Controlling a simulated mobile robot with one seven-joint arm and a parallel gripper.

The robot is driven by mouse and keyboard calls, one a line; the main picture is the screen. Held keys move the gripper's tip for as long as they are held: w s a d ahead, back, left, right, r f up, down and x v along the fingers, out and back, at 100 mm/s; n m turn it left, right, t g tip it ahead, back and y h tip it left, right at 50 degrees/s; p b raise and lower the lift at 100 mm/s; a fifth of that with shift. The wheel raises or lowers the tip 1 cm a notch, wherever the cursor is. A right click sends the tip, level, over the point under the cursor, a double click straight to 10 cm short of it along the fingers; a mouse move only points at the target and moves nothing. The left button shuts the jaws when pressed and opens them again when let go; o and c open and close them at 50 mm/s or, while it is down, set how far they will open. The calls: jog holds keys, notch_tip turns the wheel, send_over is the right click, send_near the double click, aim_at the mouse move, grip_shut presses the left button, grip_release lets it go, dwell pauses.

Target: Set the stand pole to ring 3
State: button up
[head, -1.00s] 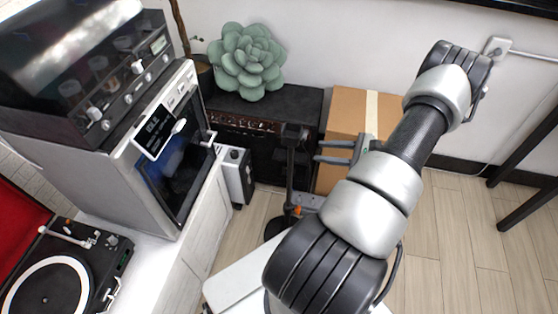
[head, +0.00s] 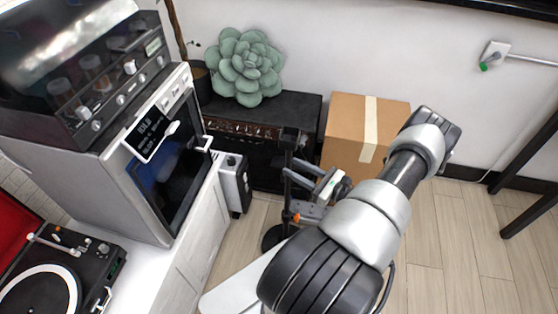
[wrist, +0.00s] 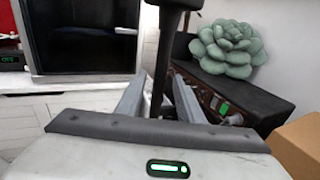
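The stand pole (head: 287,190) is a dark upright post with a dark head at its top, an orange part (head: 288,217) low down and a round black base (head: 272,238). Ring marks are too small to tell. My gripper (head: 292,172) is at the pole's middle height, coming from the right. In the wrist view the pole (wrist: 166,60) runs down between the two grey fingers (wrist: 160,90), which stand apart with a gap on each side. Whether they touch the pole's far side is not visible. The pole's lower part is hidden by my gripper in that view.
A black amplifier (head: 262,110) with a succulent (head: 245,65) on top stands behind the pole. A cardboard box (head: 345,125) is behind right, and a small grey case (head: 234,183) is left. The oven's counter (head: 165,255) is near on the left.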

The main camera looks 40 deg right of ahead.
jog(key=x, duration=0.7)
grip_shut()
